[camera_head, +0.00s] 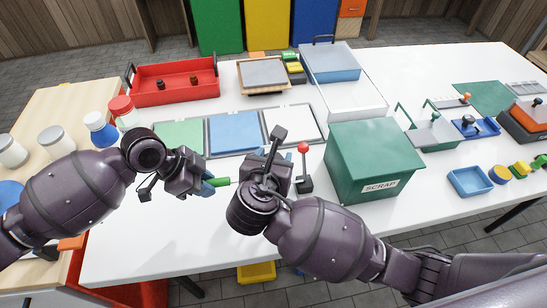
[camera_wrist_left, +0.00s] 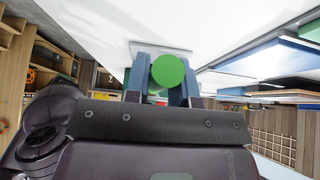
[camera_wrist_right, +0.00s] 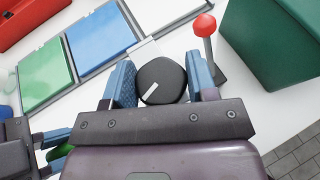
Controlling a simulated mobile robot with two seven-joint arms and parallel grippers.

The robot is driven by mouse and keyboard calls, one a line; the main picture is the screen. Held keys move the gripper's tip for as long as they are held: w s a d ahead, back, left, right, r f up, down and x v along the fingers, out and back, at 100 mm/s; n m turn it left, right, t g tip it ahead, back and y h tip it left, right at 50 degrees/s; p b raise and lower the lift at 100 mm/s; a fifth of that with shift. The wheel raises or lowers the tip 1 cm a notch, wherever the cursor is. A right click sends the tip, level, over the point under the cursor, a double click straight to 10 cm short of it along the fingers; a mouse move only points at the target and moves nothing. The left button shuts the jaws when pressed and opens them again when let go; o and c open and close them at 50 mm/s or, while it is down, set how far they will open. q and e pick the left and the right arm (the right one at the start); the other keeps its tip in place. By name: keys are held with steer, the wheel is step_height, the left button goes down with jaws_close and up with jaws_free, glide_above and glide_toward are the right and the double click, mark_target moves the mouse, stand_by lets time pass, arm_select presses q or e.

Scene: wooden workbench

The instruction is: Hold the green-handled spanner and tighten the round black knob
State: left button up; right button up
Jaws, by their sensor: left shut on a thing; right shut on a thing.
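The green-handled spanner (camera_head: 221,182) is in my left gripper (camera_head: 209,183), left of my right gripper in the head view. In the left wrist view the round end of its green handle (camera_wrist_left: 166,70) sits between the blue fingers (camera_wrist_left: 166,80). A thin part of the spanner runs right toward my right gripper; its far end is hidden. The round black knob (camera_wrist_right: 162,80), with a white mark on it, is between the fingers of my right gripper (camera_wrist_right: 163,84) in the right wrist view. The right hand hides the knob in the head view.
A red-balled lever (camera_head: 304,149) stands just right of my right gripper, and the green scrap bin (camera_head: 362,165) is beyond it. Green, blue and white panels (camera_head: 235,133) lie behind the grippers. The white table front at left is clear.

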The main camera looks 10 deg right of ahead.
steer(key=m+g+h, duration=0.1)
steer(key=m+h, duration=0.1)
steer(key=m+g+h, duration=0.2)
steer(key=m+h, duration=0.1)
steer(key=shift+r+g, duration=0.15)
steer(key=shift+g, duration=0.15)
steer(key=shift+m, duration=0.4)
steer(key=shift+r, duration=0.1)
steer(key=o, duration=0.9)
steer(key=shift+f, duration=0.2)
